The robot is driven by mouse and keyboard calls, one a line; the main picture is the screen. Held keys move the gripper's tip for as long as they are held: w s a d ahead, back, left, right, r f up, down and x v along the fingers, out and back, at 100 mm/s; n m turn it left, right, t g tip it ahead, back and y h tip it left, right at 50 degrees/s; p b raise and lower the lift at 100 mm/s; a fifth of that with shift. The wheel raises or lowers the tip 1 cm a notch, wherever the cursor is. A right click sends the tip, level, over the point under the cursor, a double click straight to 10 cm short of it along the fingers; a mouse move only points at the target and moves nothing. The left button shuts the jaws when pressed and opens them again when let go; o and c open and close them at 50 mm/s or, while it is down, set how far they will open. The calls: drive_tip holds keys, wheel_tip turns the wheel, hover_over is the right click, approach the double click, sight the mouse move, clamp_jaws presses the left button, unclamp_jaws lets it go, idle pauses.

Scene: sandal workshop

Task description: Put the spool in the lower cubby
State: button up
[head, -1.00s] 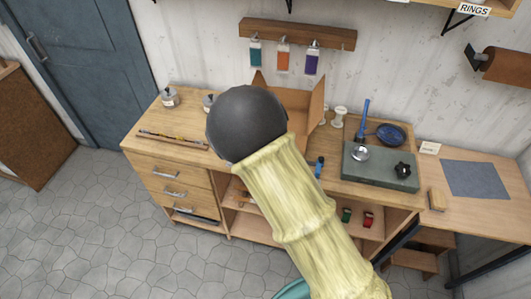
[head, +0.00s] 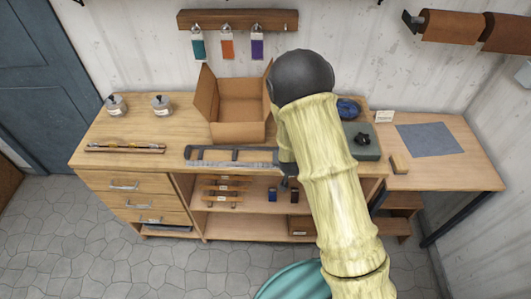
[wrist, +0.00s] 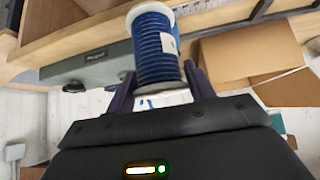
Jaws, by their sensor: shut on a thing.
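A blue thread spool (wrist: 157,48) with pale ends is held between the two dark fingers of my gripper (wrist: 158,88) in the wrist view. In that view it overlaps the bench's wooden edge; I cannot tell its exact distance from the bench. In the head view my arm hides the spool and most of my gripper. The bench has open shelving under its top, right of the drawers. The lower cubby (head: 245,229) is the space below the middle shelf board (head: 240,208); its right part is hidden behind my arm.
A grey slotted metal piece (head: 215,155) lies by the bench's front edge, before an open cardboard box (head: 240,128). Strips and small spools (head: 272,194) occupy the upper shelf. A brown box (head: 299,225) sits low on the right. A teal round object (head: 285,284) is in front.

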drive_tip(key=s+d+f+b, duration=0.3)
drive_tip(key=d+f, duration=0.4)
drive_tip(key=d, duration=0.4)
drive_tip(key=shift+d+f+b, duration=0.3)
drive_tip(key=shift+d+b, duration=0.1)
drive_tip(key=shift+b, duration=0.05)
drive_tip(key=shift+w, duration=0.1)
